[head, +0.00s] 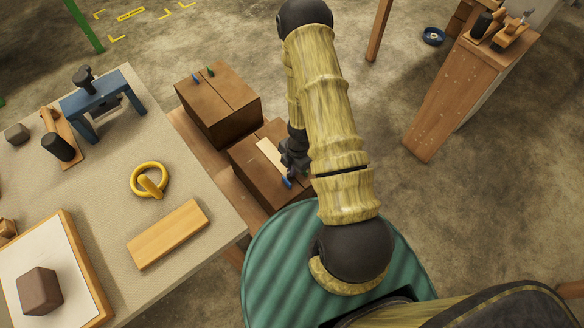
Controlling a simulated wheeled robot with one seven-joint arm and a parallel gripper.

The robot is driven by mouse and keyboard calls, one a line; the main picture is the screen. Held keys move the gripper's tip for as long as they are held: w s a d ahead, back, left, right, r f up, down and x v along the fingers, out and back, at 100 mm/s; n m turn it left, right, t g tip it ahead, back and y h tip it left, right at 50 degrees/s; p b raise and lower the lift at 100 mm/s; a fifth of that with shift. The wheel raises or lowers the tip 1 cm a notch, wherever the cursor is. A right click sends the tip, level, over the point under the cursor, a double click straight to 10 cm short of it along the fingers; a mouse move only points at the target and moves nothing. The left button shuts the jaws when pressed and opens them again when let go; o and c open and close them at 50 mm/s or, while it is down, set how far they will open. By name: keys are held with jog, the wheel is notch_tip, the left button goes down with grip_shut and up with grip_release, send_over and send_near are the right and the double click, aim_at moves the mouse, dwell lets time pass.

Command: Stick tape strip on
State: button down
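A pale tape strip (269,153) shows at the top of the nearer brown box (253,172), along its middle. I cannot tell whether it lies flat on the lid or is just above it. My dark gripper (290,163) is at the strip's right side, over the same box. Its fingers are small and partly hidden by my arm, so I cannot tell whether they are open or hold the strip. A small blue piece (287,182) is beside the gripper. A second brown box (218,104) stands behind, with a dark seam and small coloured tabs on top.
The table at left holds a yellow ring (136,187), a wooden block (168,234), a blue stand (103,103), a hammer-like tool (58,147) and a framed white board (50,272) bearing a brown block (40,290). A wooden bench (465,85) stands at right.

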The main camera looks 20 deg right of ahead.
jog(key=c, duration=1.6)
grip_release()
jog(key=shift+o, duration=0.2)
notch_tip(320, 180, up, 17)
jog(key=d+p, duration=0.2)
jog(key=p, duration=0.5)
jog(key=shift+w+d+p, duration=0.25)
jog(key=shift+w+p, duration=0.05)
jog(key=shift+w, duration=0.1)
jog(key=s+a+r+m+t, duration=0.1)
jog(key=s+r+m, duration=0.1)
jog(key=r+m, duration=0.5)
jog(key=s+a+r+m+t+h+p, duration=0.1)
jog(key=s+a+r+m, duration=0.1)
jog(key=r+m, duration=0.5)
jog(key=s+a+r+m+t+p, duration=0.1)
jog(key=s+a+r+m, duration=0.1)
jog(key=r+m, duration=0.5)
notch_tip(320, 180, up, 5)
jog(key=shift+s+a+f+m+h, duration=0.1)
jog(key=shift+s+a+m+h, duration=0.15)
jog(key=shift+s+h, duration=0.2)
